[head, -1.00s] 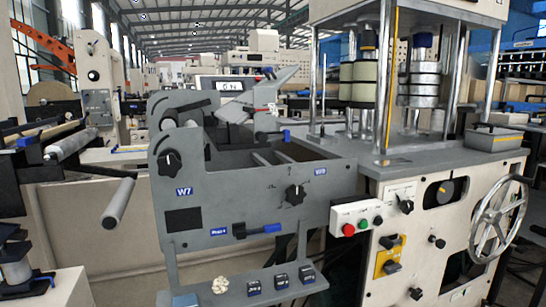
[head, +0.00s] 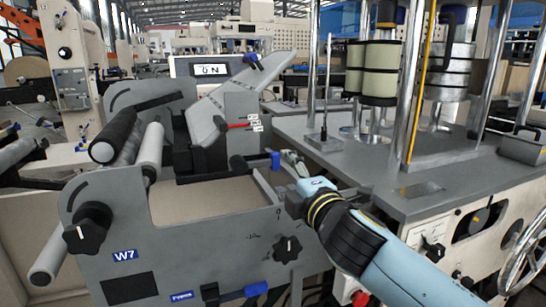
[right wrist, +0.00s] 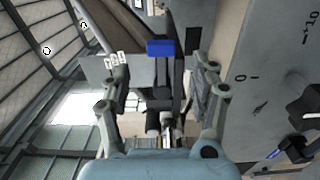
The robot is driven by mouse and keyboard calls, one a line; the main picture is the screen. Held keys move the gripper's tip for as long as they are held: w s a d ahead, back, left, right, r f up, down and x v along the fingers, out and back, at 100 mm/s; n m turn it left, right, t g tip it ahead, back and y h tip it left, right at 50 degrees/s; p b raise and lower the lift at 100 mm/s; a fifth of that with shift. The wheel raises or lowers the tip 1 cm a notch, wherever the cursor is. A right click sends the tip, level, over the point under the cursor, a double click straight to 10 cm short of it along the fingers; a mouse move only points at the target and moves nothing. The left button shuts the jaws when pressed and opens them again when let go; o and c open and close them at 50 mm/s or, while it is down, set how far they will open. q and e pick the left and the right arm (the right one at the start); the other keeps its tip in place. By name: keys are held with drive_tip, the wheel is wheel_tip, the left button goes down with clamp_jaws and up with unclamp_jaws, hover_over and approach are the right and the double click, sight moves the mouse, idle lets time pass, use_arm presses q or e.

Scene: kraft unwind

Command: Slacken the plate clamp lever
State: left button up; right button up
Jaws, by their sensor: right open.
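A black lever with a blue grip (head: 275,160) sticks out near the tilted grey plate (head: 222,100), at the back of the grey W7 unit. I take it for the clamp lever, though its label cannot be read. My right gripper (head: 291,160) is just to the right of the blue grip in the head view. In the right wrist view the gripper (right wrist: 161,70) is open, its fingers spread to either side. The blue grip (right wrist: 160,48) shows in the gap between them, apparently a little beyond the tips. I see no contact. My left gripper is out of view.
Another blue-ended lever (head: 256,289) and a black knob (head: 288,249) are on the front panel. A red pointer (head: 238,126) sits by white tags on the plate. The grey press table (head: 420,190) with upright posts stands close on the right.

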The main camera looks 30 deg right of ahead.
sight(276, 163)
drive_tip(key=x, duration=0.8)
drive_tip(key=shift+d+p, duration=0.1)
drive_tip(key=shift+p, duration=0.2)
drive_tip(key=shift+f, duration=0.1)
clamp_jaws()
drive_tip(key=shift+s, duration=0.1)
